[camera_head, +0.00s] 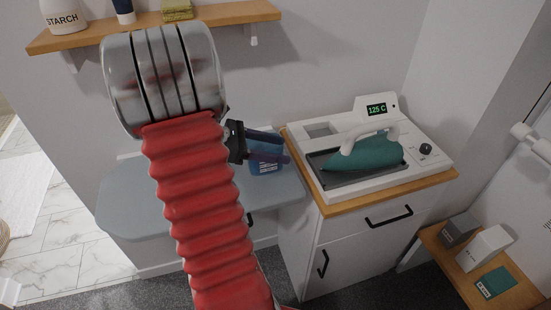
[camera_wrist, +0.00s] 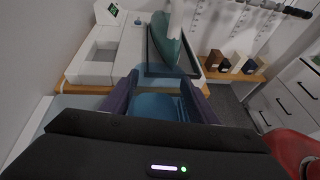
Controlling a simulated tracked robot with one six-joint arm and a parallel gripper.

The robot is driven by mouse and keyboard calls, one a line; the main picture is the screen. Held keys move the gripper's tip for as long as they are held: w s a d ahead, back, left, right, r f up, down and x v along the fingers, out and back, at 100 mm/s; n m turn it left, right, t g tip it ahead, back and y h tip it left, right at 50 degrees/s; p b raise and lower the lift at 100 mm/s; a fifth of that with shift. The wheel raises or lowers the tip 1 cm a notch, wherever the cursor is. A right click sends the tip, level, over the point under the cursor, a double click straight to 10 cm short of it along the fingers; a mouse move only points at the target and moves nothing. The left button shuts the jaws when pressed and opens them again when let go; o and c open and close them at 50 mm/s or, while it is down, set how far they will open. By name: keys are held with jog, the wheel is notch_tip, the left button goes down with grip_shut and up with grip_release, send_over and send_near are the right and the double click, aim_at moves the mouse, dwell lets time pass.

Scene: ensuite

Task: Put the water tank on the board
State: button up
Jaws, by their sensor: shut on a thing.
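The water tank (camera_head: 266,164) is a blue see-through box with pale markings on its side. My gripper (camera_head: 284,148) is shut on it, with dark purple fingers on either side. The tank shows between the fingers in the wrist view (camera_wrist: 158,108). The board (camera_head: 135,205) is a grey-blue ironing board along the wall. The tank is in front of or over the board's right end, beside the cabinet. I cannot tell whether its base touches the board. My red ribbed arm hides the middle of the board.
A white iron station (camera_head: 372,187) with a teal iron (camera_head: 365,153), an empty recess and a display reading 125 C stands on the wood-topped cabinet (camera_head: 335,255). A shelf (camera_head: 240,12) hangs above the board. A low wooden unit (camera_head: 510,296) with boxes stands at right.

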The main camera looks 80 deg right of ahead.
jog(key=shift+f, duration=1.85)
jog(key=o, duration=1.2)
jog(key=shift+f, duration=0.1)
jog(key=shift+o, duration=0.2)
jog(key=v, duration=1.2)
jog(key=shift+r, duration=0.2)
